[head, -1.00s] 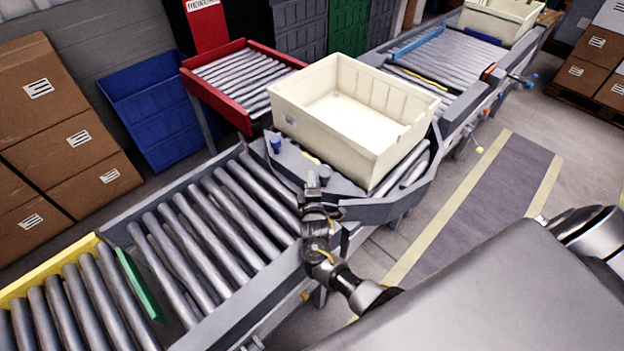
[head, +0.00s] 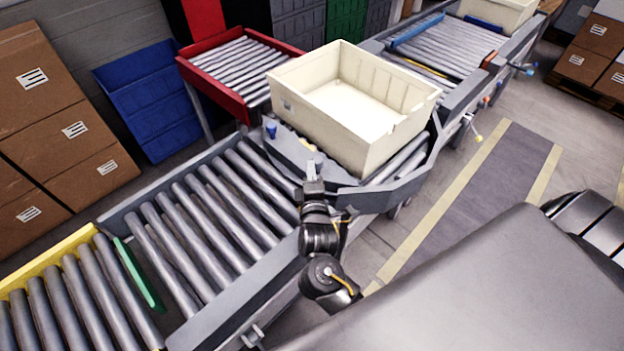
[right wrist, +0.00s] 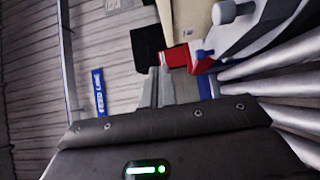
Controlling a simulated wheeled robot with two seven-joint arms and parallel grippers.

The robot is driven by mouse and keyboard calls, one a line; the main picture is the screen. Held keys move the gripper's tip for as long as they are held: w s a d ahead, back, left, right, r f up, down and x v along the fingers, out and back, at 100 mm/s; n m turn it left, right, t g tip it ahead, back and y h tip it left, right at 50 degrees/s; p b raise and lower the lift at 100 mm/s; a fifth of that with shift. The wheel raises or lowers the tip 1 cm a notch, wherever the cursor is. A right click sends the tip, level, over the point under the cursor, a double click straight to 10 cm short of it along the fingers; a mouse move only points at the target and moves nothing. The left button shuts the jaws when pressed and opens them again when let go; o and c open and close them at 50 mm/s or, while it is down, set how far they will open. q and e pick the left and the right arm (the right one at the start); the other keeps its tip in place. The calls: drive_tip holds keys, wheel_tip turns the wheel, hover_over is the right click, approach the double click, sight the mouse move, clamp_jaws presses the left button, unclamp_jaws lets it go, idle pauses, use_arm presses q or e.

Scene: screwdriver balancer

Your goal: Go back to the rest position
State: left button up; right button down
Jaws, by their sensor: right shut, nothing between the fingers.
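My right gripper (head: 313,172) is over the near side of the roller conveyor, just in front of the cream tote (head: 400,140). Its fingers are shut and hold nothing. In the right wrist view the closed fingers (right wrist: 158,84) point away over the scene. My left gripper is not in the head view.
The cream tote sits on the turning section of the roller conveyor (head: 185,235). A red-framed roller rack (head: 213,100) and a blue bin (head: 150,100) stand behind it. Cartons (head: 75,165) are stacked at the left. A marked floor strip (head: 480,195) lies clear at the right.

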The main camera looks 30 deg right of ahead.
drive_tip(key=shift+s+a+r, duration=0.25)
drive_tip(key=shift+s, duration=0.3)
drive_tip(key=shift+s+a+r, duration=0.25)
drive_tip(key=shift+s+r, duration=0.05)
drive_tip(key=shift+s, duration=0.2)
drive_tip(key=shift+s+a+r, duration=0.25)
drive_tip(key=shift+s, duration=0.3)
